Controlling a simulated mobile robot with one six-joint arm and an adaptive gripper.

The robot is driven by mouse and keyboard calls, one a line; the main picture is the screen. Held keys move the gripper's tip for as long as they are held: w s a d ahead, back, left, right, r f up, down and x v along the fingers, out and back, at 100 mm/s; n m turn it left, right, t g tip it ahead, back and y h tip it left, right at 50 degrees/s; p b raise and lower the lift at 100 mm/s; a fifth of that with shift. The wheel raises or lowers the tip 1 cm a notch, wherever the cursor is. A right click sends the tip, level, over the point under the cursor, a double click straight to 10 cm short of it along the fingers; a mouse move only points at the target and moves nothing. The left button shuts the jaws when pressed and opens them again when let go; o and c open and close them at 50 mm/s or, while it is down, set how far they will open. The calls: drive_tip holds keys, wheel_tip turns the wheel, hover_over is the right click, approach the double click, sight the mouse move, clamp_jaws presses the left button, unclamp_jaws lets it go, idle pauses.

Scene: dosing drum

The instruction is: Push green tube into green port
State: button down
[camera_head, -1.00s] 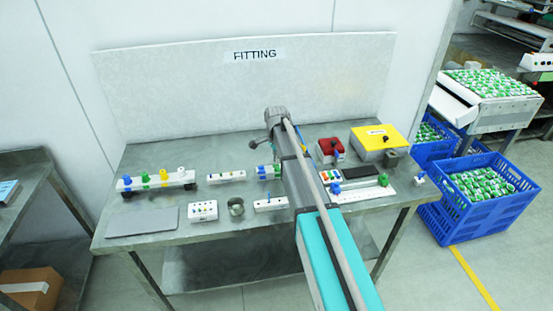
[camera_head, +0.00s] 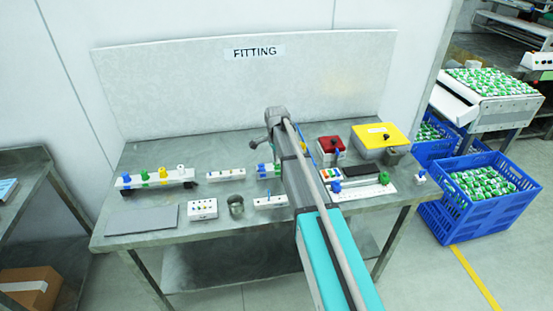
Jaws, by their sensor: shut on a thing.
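A white rail (camera_head: 152,183) at the left of the table carries a row of blue, green (camera_head: 145,177), yellow and white fittings. A small block with blue, green and white parts (camera_head: 267,170) sits at the table's middle, just left of my arm and partly covered by it. I cannot tell which green part is the port. No separate green tube can be made out. My arm reaches from the bottom over the table, with its grey wrist in front of the back panel. I cannot make out my gripper's fingers or their hold behind the arm.
Small white blocks (camera_head: 203,209), a metal cup (camera_head: 236,204) and a grey plate (camera_head: 142,219) lie left of my arm. Right of it are a red box (camera_head: 331,149), a yellow-topped box (camera_head: 380,135) and a white ruled strip (camera_head: 368,193). A back panel (camera_head: 180,95) closes the far side.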

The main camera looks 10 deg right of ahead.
drive_tip(key=shift+f+b, duration=0.45)
drive_tip(key=shift+f, duration=0.05)
drive_tip(key=c, duration=0.7)
unclamp_jaws()
drive_tip(key=shift+r, duration=0.25)
